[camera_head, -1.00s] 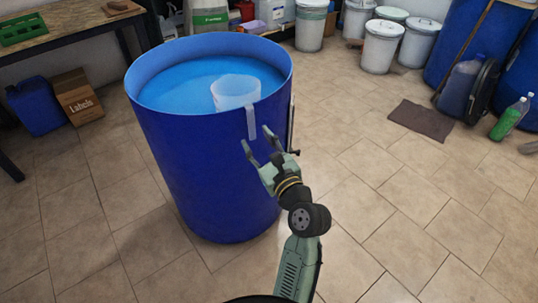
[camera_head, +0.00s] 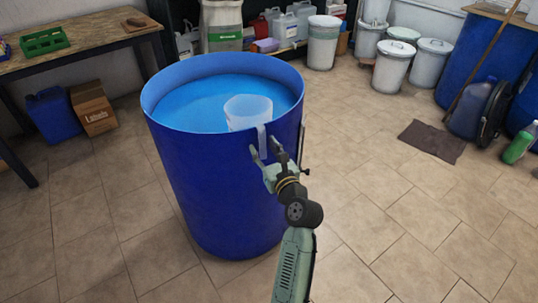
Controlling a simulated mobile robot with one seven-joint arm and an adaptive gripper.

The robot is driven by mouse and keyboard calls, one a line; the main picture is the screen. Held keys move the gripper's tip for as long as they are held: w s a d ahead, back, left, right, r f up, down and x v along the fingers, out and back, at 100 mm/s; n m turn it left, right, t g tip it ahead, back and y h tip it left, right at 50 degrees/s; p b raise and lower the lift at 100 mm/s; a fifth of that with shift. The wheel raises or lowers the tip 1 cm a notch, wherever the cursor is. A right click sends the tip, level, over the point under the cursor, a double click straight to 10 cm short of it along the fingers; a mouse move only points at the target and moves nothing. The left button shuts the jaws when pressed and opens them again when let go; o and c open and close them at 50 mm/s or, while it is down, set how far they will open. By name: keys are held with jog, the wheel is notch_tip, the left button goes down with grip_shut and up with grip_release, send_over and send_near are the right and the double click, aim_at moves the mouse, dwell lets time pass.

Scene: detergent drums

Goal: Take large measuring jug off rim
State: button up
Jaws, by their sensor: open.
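The large measuring jug (camera_head: 248,110) is whitish and translucent. It hangs inside the big blue drum (camera_head: 205,185), at the near right part of the rim, with its pale handle strip (camera_head: 262,142) over the outside of the wall. Blue liquid (camera_head: 205,98) fills the drum to a little below the rim. My gripper (camera_head: 264,150) is open, its fingers pointing up at the outside of the drum by the handle strip. The fingertips appear on either side of the strip; whether they touch it I cannot tell.
A wooden table (camera_head: 85,50) is at the left, with a cardboard box (camera_head: 94,107) on the floor. White lidded buckets (camera_head: 391,70) stand behind. The tiled floor at right is mostly clear, with a brown mat (camera_head: 432,141).

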jog(key=shift+w, duration=0.1)
jog(key=shift+c, duration=0.4)
grip_shut()
dwell(0.6)
dwell(0.4)
